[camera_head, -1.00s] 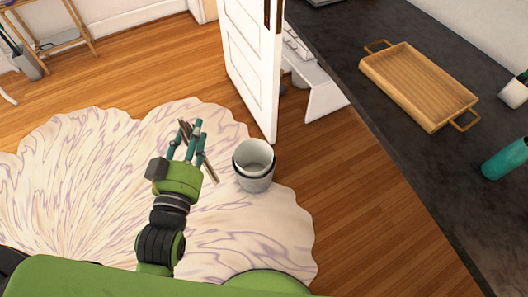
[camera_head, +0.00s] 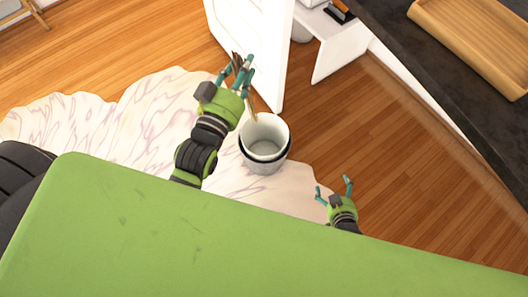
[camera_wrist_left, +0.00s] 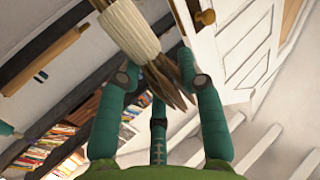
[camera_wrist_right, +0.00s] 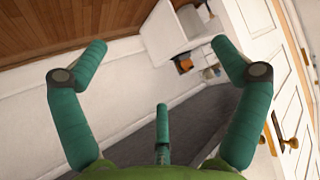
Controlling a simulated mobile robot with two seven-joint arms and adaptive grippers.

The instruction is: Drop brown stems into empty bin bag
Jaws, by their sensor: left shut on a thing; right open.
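My left gripper (camera_head: 240,72) is shut on a bundle of brown stems (camera_head: 236,62), just above and left of the bin in the head view. The left wrist view shows the stems (camera_wrist_left: 172,80) as pointed brown ends below a pale wrapped band, between the fingers. In the head view the bundle's lower end reaches toward the bin's upper left rim; I cannot tell its height above it. The round bin (camera_head: 262,166) stands upright with a pale bin bag (camera_head: 265,138) inside; no contents are visible. My right gripper (camera_head: 334,188) is open and empty, right of the bin.
A white door (camera_head: 262,40) stands close behind the bin and my left gripper. A pale patterned rug (camera_head: 110,135) lies on the wooden floor (camera_head: 370,130). A dark counter (camera_head: 420,60) with a wooden tray (camera_head: 480,45) is at the right.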

